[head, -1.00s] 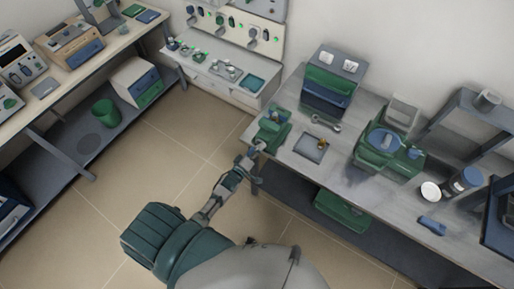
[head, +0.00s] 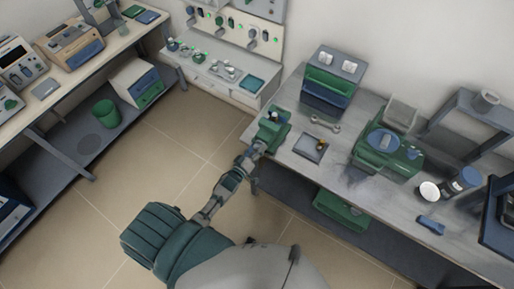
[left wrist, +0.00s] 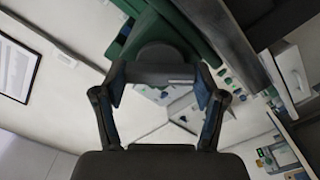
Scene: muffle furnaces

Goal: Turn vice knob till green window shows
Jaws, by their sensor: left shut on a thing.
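The green vice (head: 274,128) is fixed at the left front corner of the grey workbench. It also shows as green bars at the top of the left wrist view (left wrist: 178,32). My left gripper (head: 257,148) reaches up to the vice's near side. In the left wrist view its two fingers (left wrist: 160,80) are closed around the dark grey vice knob (left wrist: 158,58), one on each side. I cannot make out a green window on the vice in either view. My right gripper is not in view.
On the workbench (head: 352,165) beside the vice lie a wrench (head: 325,124) and a small square tray (head: 310,147). A green machine (head: 386,150) stands further right. A green box (head: 341,210) sits on the shelf below. The floor left of my arm is clear.

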